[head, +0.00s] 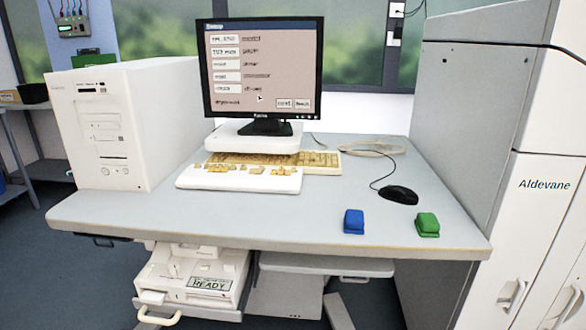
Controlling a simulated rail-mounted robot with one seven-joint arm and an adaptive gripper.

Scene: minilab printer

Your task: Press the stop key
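No key labelled stop can be read in this view. A low white key panel (215,181) with several tan keys (256,169) lies on the desk in front of the monitor; any markings on its keys are too small to read. A yellowed keyboard (325,165) lies behind it, partly hidden by the panel. A blue block-shaped object (353,221) and a green one (427,224) sit apart near the desk's front right edge. My gripper is not in view.
The monitor (263,70) shows a form with several fields. A white computer case (130,125) stands at left, a black mouse (399,195) at right. A tall grey cabinet (470,130) borders the right. A printer (195,275) reading "READY" sits below. The desk's front strip (270,225) is clear.

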